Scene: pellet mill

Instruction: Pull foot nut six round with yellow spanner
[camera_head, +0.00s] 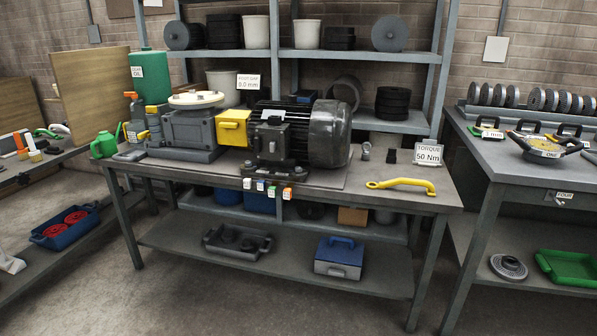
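A yellow spanner-like tool (408,184) with a curved handle lies on the right part of the middle bench top, near its front edge. Its ring-shaped end points left, towards the motor. The black motor (328,132) stands on a plate left of it, joined to a grey mill housing (188,130) by a yellow guard (233,127). Small coloured tags (272,190) hang at the bench front below the motor. The foot nuts are too small to tell apart, and I cannot pick out number six. Neither of my grippers is in view.
A small grey cylinder (366,151) and a dark block (391,156) stand nearby. A green oil canister (150,77) is at the left. The bench's right front corner is clear. Another bench (480,150) stands right.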

